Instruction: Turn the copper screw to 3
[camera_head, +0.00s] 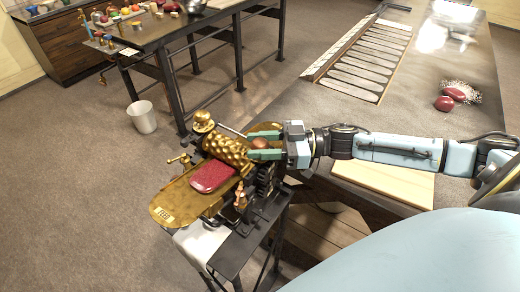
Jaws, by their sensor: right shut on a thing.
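The drop roller is a brass machine with a dimpled roller (222,145) and a brass bed plate (172,203). A dark red slab (213,176) lies on the plate in front of the roller. My right gripper (263,145) reaches in from the right, its two green fingers shut on a round copper knob (259,143), apparently the copper screw's head, at the roller's right end. The fingers partly cover it. I cannot read a number or mark on it. A brass knob (203,118) tops the roller's left end. My left gripper is out of view.
A copper-coloured fitting (241,195) and dark gears stand at the machine's near right side. A long grey table (420,105) with a framed mould and red pieces (444,103) lies right. A dark table (165,28) and white bin (142,117) stand left, with open floor nearby.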

